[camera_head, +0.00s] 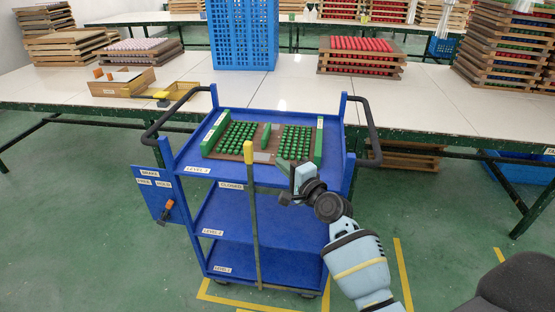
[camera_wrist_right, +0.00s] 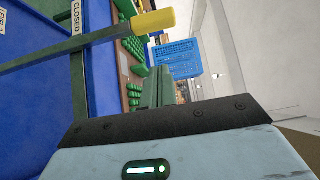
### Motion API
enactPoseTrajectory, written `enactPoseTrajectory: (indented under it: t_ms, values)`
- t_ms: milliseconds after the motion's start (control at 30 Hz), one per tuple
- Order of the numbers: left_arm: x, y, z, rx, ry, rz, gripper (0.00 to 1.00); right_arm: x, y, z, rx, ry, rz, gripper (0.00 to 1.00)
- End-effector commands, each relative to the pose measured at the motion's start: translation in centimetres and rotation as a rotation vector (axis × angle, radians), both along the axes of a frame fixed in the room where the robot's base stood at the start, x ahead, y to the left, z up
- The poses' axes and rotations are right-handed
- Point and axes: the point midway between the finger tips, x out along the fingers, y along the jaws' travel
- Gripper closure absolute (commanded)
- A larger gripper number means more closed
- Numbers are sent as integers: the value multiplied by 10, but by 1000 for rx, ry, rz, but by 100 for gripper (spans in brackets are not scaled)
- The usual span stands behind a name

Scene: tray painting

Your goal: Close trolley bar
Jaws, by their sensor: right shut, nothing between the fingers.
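The blue trolley (camera_head: 222,246) stands in front of the long white table. Its bar (camera_head: 254,215) is a thin dark rod with a yellow tip, upright across the front of the shelves. The bar passes just right of the "CLOSED" label (camera_head: 231,186). In the right wrist view the bar (camera_wrist_right: 72,46) slants across the upper left, its yellow end (camera_wrist_right: 153,21) near the fingers. My right gripper (camera_head: 282,165) is shut and empty, right of the bar's upper part, apart from it as far as I can tell. My left gripper is not in view.
A wooden tray with green pieces (camera_head: 231,154) lies on the trolley's top shelf. Dark handles (camera_head: 370,130) stick out at both sides. A blue side panel (camera_head: 158,195) hangs at the left. A blue crate (camera_head: 243,35) and tray stacks stand on the table behind.

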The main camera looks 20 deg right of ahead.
Motion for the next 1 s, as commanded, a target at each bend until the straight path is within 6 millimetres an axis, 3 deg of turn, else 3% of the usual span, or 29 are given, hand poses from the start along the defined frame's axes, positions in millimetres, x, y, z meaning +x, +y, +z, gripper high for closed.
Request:
enactPoseTrajectory:
  t_ms: [100, 333, 867, 1000]
  values:
    - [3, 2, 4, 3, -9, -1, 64, -22, -6, 0, -2, 0, -2, 100]
    - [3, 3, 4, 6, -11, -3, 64, -52, -13, -1, -1, 1, -2, 100]
    - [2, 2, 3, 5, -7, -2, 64, -63, -16, -1, -2, 1, -2, 100]
    - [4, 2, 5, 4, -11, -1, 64, -76, -12, -23, -78, 33, -3, 100]
